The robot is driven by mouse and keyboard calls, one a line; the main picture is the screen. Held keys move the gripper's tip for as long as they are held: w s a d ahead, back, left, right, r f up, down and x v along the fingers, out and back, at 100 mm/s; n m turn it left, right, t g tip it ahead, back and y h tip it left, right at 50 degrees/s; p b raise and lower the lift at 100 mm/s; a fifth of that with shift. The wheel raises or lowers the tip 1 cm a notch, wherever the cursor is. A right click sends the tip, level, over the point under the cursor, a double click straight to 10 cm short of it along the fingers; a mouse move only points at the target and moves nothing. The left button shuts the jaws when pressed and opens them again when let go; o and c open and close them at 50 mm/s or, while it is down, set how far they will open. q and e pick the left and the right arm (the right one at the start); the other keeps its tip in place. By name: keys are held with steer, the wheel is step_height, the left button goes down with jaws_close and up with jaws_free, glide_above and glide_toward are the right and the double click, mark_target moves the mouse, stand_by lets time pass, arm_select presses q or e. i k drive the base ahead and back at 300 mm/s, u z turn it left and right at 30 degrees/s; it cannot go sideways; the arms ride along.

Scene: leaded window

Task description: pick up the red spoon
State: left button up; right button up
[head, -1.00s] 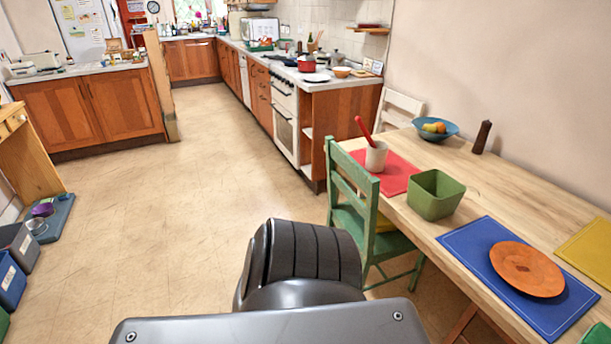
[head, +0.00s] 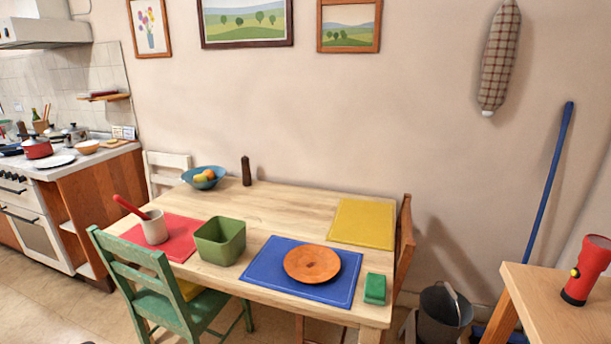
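The red spoon (head: 130,206) leans in a white cup (head: 154,228), its handle sticking up and out to the left. The cup stands on a red placemat (head: 183,230) at the left end of the wooden table (head: 285,208). The lower part of the spoon is hidden inside the cup. Neither of my grippers shows in the head view.
A green square container (head: 220,241) stands right of the cup. A blue placemat (head: 270,272) carries a round orange-brown plate (head: 312,264). A green chair (head: 150,285) stands at the table's near left side. A fruit bowl (head: 204,178) and dark mill (head: 246,171) stand at the back.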

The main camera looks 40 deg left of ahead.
mark_target(117, 197)
steer(key=u, duration=2.9)
steer(key=i, duration=0.45)
steer(key=z, duration=1.7)
